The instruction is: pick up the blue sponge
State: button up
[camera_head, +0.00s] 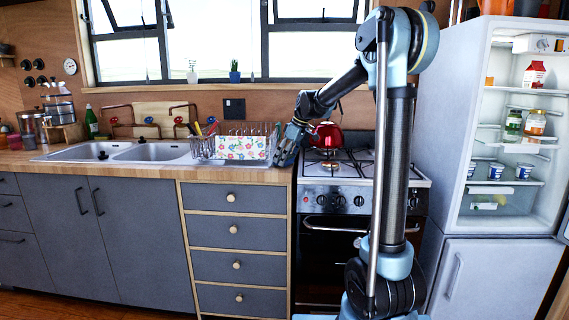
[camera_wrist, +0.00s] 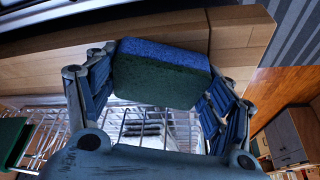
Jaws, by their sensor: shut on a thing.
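The blue sponge (camera_wrist: 160,56) shows in the wrist view, blue on one face and dark green on the other. My gripper (camera_wrist: 158,88) is shut on it, with a finger on each side of the sponge. In the wrist view a wire dish rack (camera_wrist: 50,120) lies behind the sponge and the gripper. In the head view my gripper (camera_head: 283,150) is at the right end of the dish rack (camera_head: 203,148), close to the counter's edge by the stove. The sponge cannot be made out in the head view.
A flowered cloth or board (camera_head: 241,147) is at the rack's front. A red kettle (camera_head: 326,135) stands on the stove (camera_head: 345,172) just right of my gripper. The double sink (camera_head: 125,152) is to the left. An open fridge (camera_head: 500,150) stands at the far right.

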jog(key=shift+c, duration=0.2)
jog(key=shift+d+r, duration=0.1)
jog(key=shift+r, duration=0.1)
notch_tip(320, 180, up, 6)
jog(key=shift+d+r, duration=0.1)
jog(key=shift+r, duration=0.1)
jog(key=d, duration=1.9)
jog(key=shift+s+d, duration=0.3)
jog(key=shift+r, duration=0.1)
jog(key=shift+c, duration=1.1)
